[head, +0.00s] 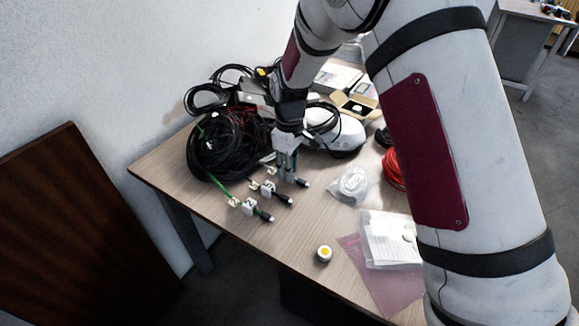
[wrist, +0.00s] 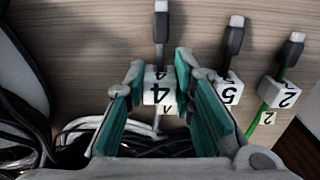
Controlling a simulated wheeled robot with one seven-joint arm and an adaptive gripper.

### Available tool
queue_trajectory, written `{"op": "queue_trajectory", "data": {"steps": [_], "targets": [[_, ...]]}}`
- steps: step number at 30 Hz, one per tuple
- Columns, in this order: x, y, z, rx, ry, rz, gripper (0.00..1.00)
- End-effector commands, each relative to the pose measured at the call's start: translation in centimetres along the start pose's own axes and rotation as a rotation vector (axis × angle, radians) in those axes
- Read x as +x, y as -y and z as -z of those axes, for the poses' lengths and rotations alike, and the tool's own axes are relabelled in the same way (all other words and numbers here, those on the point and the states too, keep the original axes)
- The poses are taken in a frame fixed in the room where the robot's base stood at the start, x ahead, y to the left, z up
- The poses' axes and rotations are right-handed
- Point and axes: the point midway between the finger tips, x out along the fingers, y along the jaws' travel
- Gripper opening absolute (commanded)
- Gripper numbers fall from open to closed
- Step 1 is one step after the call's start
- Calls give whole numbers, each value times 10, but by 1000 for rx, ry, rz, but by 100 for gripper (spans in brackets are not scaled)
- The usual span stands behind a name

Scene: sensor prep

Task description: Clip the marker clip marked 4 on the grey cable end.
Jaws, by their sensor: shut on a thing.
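My gripper (wrist: 158,84) is shut on the white marker clip marked 4 (wrist: 158,86), which sits between its teal finger pads. In the head view my gripper (head: 288,168) is low over the table, at the far end of the row of cable ends. A dark grey cable end (wrist: 160,28) with a pale plug tip runs straight toward the held clip; it also shows in the head view (head: 302,183). The clip lines up with this cable, but I cannot tell whether it is around it or just above it. The fingers hide part of the cable.
A clip marked 5 (wrist: 228,90) and a clip marked 2 (wrist: 279,94) sit on the neighbouring cables, close to my right finger. Coiled black cables (head: 215,148) lie behind. A yellow-topped button (head: 324,253) and a clear bag (head: 351,185) are nearer the front.

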Motion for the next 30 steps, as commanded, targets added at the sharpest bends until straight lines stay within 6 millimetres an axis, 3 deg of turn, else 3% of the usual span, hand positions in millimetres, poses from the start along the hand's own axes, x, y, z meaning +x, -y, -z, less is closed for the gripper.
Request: {"op": "queue_trajectory", "data": {"steps": [30], "targets": [[13,0,0,1,0,1,9]]}}
